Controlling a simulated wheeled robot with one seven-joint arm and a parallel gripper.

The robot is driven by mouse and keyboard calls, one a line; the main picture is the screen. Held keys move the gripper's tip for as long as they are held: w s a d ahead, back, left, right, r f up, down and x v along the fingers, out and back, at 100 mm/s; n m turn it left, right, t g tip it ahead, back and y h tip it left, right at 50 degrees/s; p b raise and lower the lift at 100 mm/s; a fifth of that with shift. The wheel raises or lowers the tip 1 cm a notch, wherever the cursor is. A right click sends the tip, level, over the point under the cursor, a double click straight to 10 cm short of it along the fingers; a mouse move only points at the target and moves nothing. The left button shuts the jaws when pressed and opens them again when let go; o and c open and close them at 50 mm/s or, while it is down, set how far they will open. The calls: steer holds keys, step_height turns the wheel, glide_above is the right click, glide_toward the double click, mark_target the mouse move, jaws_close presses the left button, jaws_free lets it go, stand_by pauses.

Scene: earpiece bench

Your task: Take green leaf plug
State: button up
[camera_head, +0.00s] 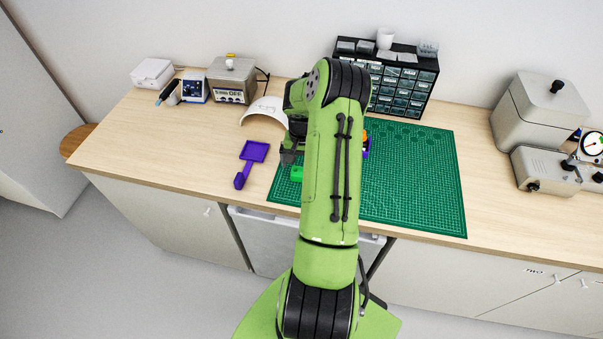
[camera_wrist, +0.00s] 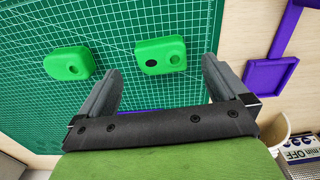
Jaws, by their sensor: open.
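Two green rounded pieces lie on the green cutting mat in the wrist view. The right piece (camera_wrist: 160,54) has a dark spot and a hole. The left piece (camera_wrist: 67,63) has one hole. I cannot tell from their shapes which is the leaf plug. In the head view a green piece (camera_head: 296,173) shows near the mat's left edge, beside my arm. My gripper (camera_wrist: 160,82) is open and empty. Its fingers point toward the right piece, which lies just beyond the fingertips, roughly in line with the gap. The left piece is outside the left finger.
The mat (camera_head: 420,190) covers the bench middle. A purple scoop-like tool (camera_head: 254,152) lies left of it, with a white curved shell (camera_head: 266,108) behind. A black drawer cabinet (camera_head: 428,75) stands at the back. My arm hides part of the mat.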

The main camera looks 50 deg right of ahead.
mark_target(301, 173)
steer(key=f, duration=0.4)
steer(key=shift+a, duration=0.2)
steer(key=c, duration=1.2)
steer(key=shift+o, duration=0.2)
